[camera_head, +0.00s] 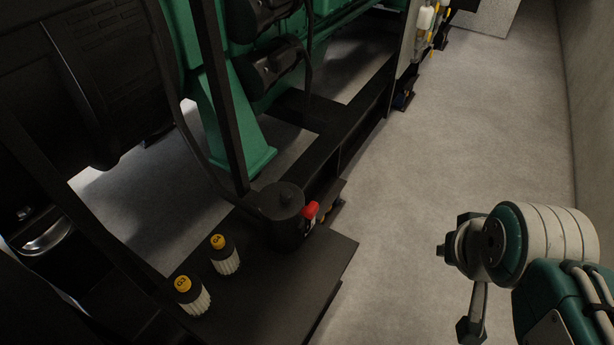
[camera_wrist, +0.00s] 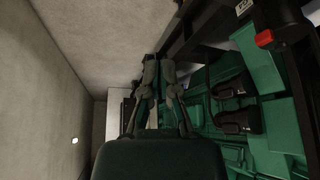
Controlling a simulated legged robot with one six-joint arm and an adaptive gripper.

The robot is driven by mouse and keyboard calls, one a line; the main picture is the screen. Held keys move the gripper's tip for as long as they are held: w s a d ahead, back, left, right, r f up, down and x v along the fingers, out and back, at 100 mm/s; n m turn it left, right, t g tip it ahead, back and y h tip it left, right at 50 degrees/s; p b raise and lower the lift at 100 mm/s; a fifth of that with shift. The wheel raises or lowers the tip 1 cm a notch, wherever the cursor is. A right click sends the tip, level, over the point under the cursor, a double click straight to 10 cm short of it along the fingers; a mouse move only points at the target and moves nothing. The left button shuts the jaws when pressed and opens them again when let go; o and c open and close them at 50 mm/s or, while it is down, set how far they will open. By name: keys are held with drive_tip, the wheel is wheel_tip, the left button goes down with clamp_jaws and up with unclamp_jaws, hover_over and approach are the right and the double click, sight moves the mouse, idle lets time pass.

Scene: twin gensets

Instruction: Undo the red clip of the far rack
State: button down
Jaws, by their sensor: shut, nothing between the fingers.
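In the head view a red clip (camera_head: 310,210) sits on the right side of a black lidded canister (camera_head: 284,216), on the black shelf of the nearer rack. A red part (camera_wrist: 264,39) shows at the upper right of the wrist view, by a dark frame; I cannot tell whether it is the same clip. Farther back in the head view, white and yellow items (camera_head: 425,20) stand at the genset's far end; no red clip can be made out there. My gripper (camera_wrist: 159,58) is shut and empty, apart from the red part.
Clear concrete floor (camera_head: 470,130) runs along the right, beside a wall (camera_head: 590,90).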

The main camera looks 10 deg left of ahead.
drive_tip(key=shift+w, duration=0.4)
drive_tip(key=shift+a, duration=0.1)
drive_tip(key=n+g+y, duration=0.4)
drive_tip(key=n, duration=1)
approach(299, 208)
wheel_tip(299, 208, up, 3)
drive_tip(key=shift+s+r, duration=0.15)
drive_tip(key=shift+r, duration=0.05)
drive_tip(key=shift+d, duration=0.25)
drive_tip(key=shift+d, duration=0.1)
drive_tip(key=x, duration=1)
drive_tip(key=shift+s+d, duration=0.1)
drive_tip(key=shift+d, duration=0.05)
